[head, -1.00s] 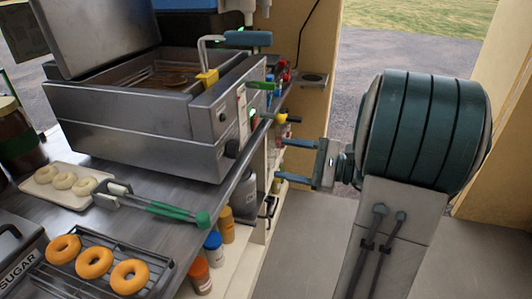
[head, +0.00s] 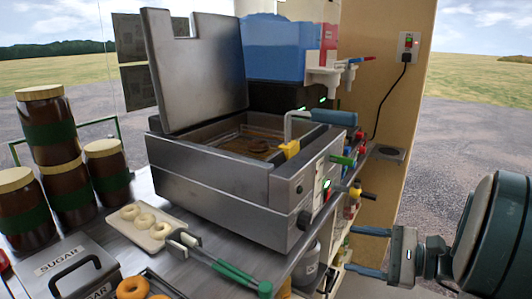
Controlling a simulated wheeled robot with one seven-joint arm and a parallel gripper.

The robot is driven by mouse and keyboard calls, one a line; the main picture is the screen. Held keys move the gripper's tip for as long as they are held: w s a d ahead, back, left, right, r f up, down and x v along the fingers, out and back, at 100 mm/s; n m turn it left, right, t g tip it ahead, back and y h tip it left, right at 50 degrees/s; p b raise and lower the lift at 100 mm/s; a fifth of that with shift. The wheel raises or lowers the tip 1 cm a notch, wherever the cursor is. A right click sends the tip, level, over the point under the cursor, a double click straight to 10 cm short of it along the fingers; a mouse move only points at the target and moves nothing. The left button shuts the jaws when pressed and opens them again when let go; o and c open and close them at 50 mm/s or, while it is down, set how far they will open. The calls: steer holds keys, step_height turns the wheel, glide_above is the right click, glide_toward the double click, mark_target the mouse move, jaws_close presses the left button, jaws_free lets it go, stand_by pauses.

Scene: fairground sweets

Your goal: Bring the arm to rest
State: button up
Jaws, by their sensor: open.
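My gripper (head: 370,252) is at the lower right of the head view. Its two blue fingers point left and stand apart, with nothing between them. It is in front of the counter's right end, below and to the right of the fryer (head: 235,180), and appears apart from it. The teal and grey part of my arm (head: 495,240) runs off the right edge of the picture.
Tongs with green handles (head: 225,265) lie on the counter beside a tray of pale doughnuts (head: 150,240). Orange doughnuts (head: 132,288), a sugar box (head: 78,265) and several brown jars (head: 45,125) stand left. A wall with a socket (head: 408,45) rises behind.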

steer(key=s+a+r+n+g+h+p, duration=0.3)
steer(key=s+a+n+g+h+p, duration=0.3)
steer(key=s+a+n+g+p, duration=0.3)
step_height(320, 180, up, 6)
steer(key=s+d+n+t+h+p, duration=0.1)
steer(key=s+n+t+h+p, duration=0.1)
steer(key=n+h+p, duration=0.4)
steer(key=shift+s+r+n+t+h, duration=0.2)
steer(key=shift+n+t+h, duration=0.55)
steer(key=shift+h, duration=0.45)
